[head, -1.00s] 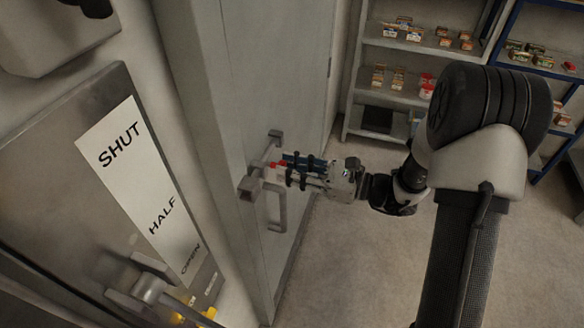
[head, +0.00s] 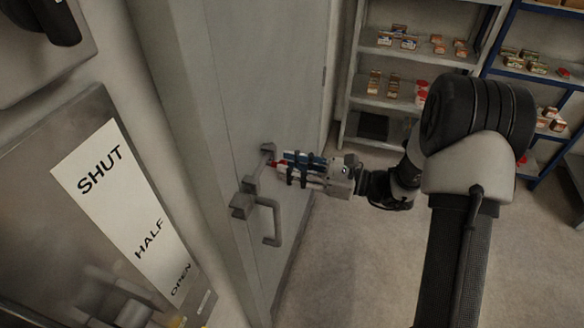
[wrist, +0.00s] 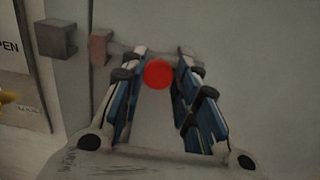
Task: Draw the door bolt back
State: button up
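The door bolt (head: 256,174) is a grey bar on the grey cabinet door, with a red knob (wrist: 158,74). Some red also shows at the fingertips in the head view. My gripper (head: 278,166) reaches the bolt from the right. In the wrist view its two blue-and-black fingers lie close on both sides of the knob and appear shut on it. The square keeper (head: 242,204) is on the frame side. In the wrist view a gap shows between the keeper (wrist: 57,39) and the nearer bolt piece (wrist: 99,48). The fingers hide part of the bar.
A U-shaped door handle (head: 274,222) sticks out just below the bolt. A wall panel (head: 125,215) marked SHUT, HALF and OPEN stands at left. Shelves (head: 420,62) with small boxes stand at the back. The floor right of the door is clear.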

jog(key=o, duration=0.4)
jog(key=shift+w, duration=0.15)
jog(key=v, duration=1.2)
jog(key=shift+r, duration=0.1)
